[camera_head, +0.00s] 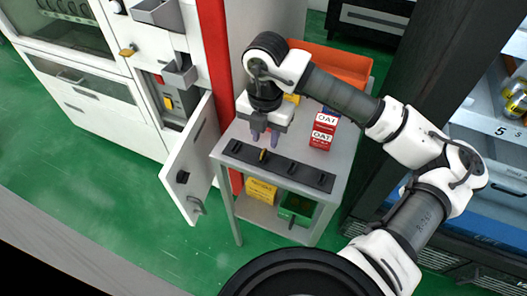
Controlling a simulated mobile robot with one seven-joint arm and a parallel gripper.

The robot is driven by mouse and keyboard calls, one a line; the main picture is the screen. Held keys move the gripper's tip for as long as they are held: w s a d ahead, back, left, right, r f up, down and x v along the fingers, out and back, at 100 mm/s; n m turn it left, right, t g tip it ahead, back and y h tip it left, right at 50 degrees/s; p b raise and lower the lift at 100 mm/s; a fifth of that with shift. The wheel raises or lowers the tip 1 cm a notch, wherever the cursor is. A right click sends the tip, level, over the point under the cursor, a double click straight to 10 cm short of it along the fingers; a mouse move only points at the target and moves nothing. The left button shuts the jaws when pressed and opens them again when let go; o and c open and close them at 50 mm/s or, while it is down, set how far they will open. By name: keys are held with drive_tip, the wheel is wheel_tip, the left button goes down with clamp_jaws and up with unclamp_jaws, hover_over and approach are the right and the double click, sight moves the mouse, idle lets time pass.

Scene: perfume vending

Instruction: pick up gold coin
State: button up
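A small gold piece, which looks like the gold coin (263,155), sits upright at the black strip-like holder (300,177) on the front part of the grey cart top. My gripper (264,138) points down just behind it, with its two purple fingertips spread apart and nothing seen between them. The fingertips are close to the coin in the picture. I cannot tell the exact height gap.
Red and white "OAT" boxes (321,138) stand right of my gripper. An orange bin (345,62) is at the back of the cart (340,165). An open white door (187,165) of the vending machine (95,120) is close on the left. Yellow and green boxes sit on the lower shelf.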

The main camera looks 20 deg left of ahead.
sight(264, 150)
drive_tip(key=shift+a+f+p, duration=0.15)
drive_tip(key=shift+f+p, duration=0.4)
drive_tip(key=shift+f, duration=1.6)
clamp_jaws()
